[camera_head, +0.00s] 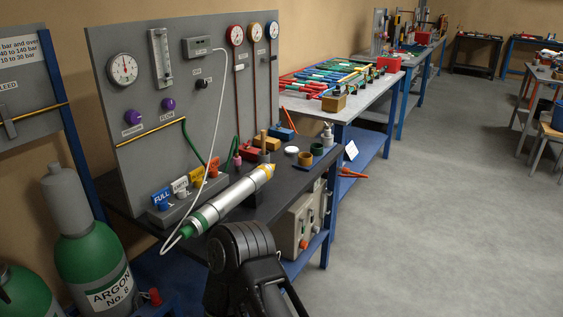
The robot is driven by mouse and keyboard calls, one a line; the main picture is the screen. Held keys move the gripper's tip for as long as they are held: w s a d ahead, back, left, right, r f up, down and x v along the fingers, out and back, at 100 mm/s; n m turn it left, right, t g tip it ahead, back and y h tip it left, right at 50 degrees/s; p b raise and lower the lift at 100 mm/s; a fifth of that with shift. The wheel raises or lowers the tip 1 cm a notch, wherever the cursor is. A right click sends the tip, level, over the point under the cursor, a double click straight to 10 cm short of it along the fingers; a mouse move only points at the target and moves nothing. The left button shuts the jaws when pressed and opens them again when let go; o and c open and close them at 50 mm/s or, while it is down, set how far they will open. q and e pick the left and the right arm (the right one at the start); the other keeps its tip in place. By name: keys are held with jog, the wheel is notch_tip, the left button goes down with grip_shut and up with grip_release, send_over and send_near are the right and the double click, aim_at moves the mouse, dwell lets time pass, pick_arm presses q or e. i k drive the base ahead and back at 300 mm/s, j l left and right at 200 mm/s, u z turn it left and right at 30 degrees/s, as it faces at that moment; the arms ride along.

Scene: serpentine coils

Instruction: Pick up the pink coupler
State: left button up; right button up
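A small pink piece, which looks like the pink coupler (237,160), stands upright on the dark bench (278,187), behind the silver cylinder and beside a dark green hose. It is small, and its lower part is hard to make out. A black arm part of mine rises from the bottom edge in front of the bench, well short of the pink piece. I cannot tell which arm it belongs to. No gripper fingers show, and nothing touches the pink piece.
A silver cylinder (228,204) with green and yellow ends slants across the bench front. A white hose runs from the gauge panel (140,118) toward its green end. Coloured blocks and small cups (305,158) sit nearby. A green argon bottle (92,262) stands left.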

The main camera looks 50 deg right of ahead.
aim_at(237, 160)
jog(key=z, duration=1.35)
